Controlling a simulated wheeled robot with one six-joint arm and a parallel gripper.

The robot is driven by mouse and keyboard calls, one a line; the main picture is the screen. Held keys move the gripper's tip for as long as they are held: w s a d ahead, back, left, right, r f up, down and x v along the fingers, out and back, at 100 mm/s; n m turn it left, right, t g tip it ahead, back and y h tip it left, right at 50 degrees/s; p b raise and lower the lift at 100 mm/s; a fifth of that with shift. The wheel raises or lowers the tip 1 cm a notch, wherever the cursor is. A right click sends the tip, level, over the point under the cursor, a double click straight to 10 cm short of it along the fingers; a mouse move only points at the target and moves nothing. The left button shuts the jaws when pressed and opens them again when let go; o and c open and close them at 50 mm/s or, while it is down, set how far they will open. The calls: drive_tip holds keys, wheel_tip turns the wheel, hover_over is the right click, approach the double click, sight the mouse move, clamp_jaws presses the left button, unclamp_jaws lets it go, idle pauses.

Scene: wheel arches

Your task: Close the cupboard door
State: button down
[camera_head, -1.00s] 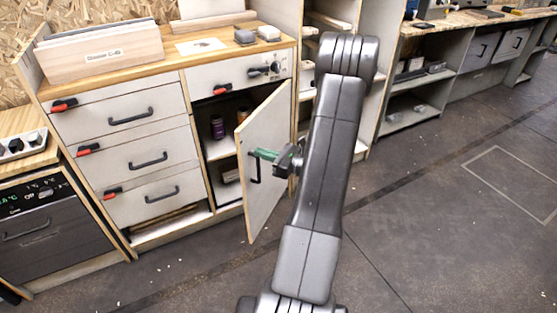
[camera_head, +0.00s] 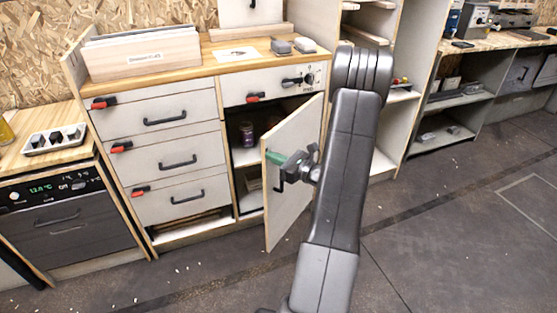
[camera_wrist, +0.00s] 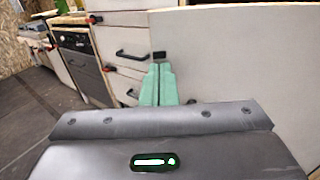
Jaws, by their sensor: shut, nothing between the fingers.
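The cupboard door (camera_head: 297,150) is a pale panel with a wood edge. It stands ajar, hinged on its right side, with the cupboard's dark inside (camera_head: 246,150) showing to its left. My gripper (camera_head: 270,157) has green fingers and is at the door's outer face, near its free edge. In the wrist view the two green fingers (camera_wrist: 160,80) are together and empty, in front of the door panel (camera_wrist: 235,60). Whether they touch the panel cannot be told. The door's dark handle (camera_head: 280,180) is partly hidden by my gripper.
Drawers (camera_head: 165,160) with black handles stand left of the cupboard. Inside it a dark jar (camera_head: 247,134) stands on a shelf. The worktop above holds a file box (camera_head: 145,55). An oven (camera_head: 65,220) stands at the far left. The floor (camera_head: 440,240) at right is clear.

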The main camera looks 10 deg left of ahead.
drive_tip(key=w+a+m+t+h+b, duration=0.1)
drive_tip(key=w+a+t, duration=0.1)
drive_tip(key=w+a, duration=0.3)
drive_tip(key=w+a+m+t+h+b, duration=0.1)
drive_tip(key=w+a, duration=0.4)
drive_tip(key=a, duration=0.7)
drive_tip(key=shift+w+m+t+b, duration=0.25)
drive_tip(key=shift+m+t+b, duration=0.15)
drive_tip(key=shift+t+b, duration=0.15)
